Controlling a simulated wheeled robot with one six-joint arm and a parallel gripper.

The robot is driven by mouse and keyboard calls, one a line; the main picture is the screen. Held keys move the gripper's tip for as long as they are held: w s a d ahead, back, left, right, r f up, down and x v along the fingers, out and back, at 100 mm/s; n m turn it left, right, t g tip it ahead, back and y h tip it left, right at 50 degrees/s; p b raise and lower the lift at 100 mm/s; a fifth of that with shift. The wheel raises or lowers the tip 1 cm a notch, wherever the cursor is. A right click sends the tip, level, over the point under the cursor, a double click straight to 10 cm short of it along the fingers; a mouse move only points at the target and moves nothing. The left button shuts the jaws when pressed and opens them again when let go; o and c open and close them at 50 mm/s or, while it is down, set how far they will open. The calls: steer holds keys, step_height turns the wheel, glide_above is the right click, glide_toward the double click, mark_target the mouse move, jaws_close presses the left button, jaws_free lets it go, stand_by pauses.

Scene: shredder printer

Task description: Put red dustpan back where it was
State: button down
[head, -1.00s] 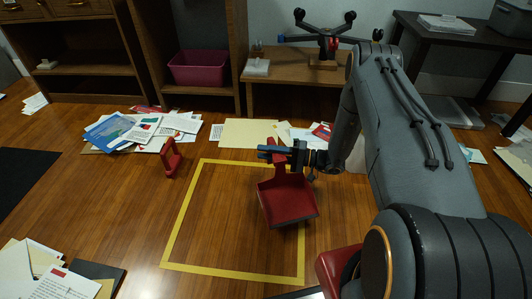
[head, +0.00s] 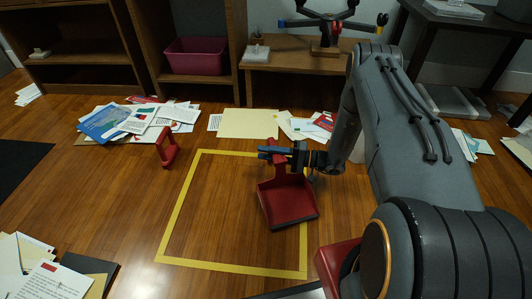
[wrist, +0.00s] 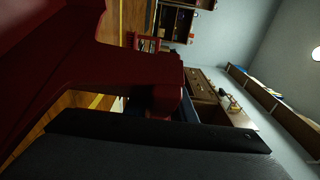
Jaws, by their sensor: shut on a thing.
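The red dustpan (head: 287,203) hangs from my gripper (head: 270,153) in the head view, its pan below and its handle between the jaws. It is in front of the right side of a yellow taped rectangle (head: 166,222) on the wood floor. Whether the pan touches the floor I cannot tell. My gripper is shut on the handle. In the wrist view the dustpan (wrist: 120,65) fills the upper left, dark red and close to the camera.
A small red upright object (head: 166,148) stands left of the rectangle. Papers (head: 140,120) lie scattered behind it, with more papers (head: 45,280) at the front left. A crimson bin (head: 195,57) sits in the shelf. The floor inside the rectangle's left part is clear.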

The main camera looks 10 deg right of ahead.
steer(key=shift+f+b, duration=0.35)
steer(key=shift+f, duration=0.3)
steer(key=c, duration=1.4)
jaws_free()
steer(key=p+v, duration=0.3)
steer(key=v, duration=0.5)
steer(key=shift+r, duration=0.15)
